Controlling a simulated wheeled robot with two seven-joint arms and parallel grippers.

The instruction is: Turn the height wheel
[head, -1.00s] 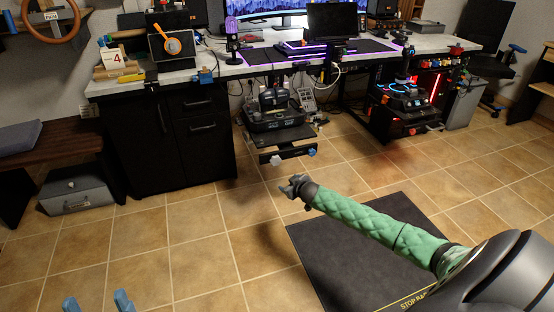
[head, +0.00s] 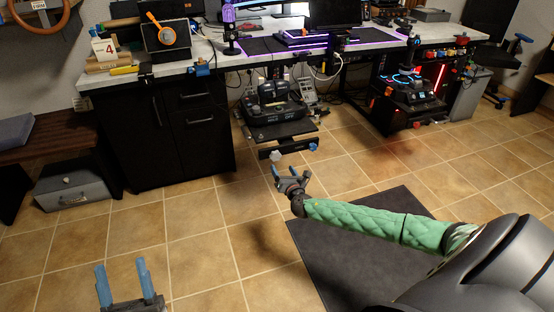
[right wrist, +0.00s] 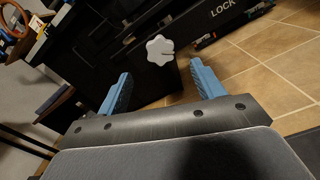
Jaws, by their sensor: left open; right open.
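A white lobed knob (head: 275,156) sits at the left end of the dark bar below the pedal tray under the desk. It shows large in the right wrist view (right wrist: 160,50). A blue knob (head: 313,146) is at the bar's right end. I cannot read which one is the height wheel. My right gripper (head: 288,170) is open and empty, just in front of and below the white knob. In the right wrist view the knob lies beyond and between the blue fingers (right wrist: 163,82), apart from them. My left gripper (head: 125,284) is open and empty above the floor at the lower left.
The pedal tray (head: 286,130) stands under the desk (head: 210,72). A black cabinet (head: 165,135) is to its left and a lit joystick unit (head: 413,95) to its right. A bar marked LOCK (right wrist: 222,12) shows in the right wrist view.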

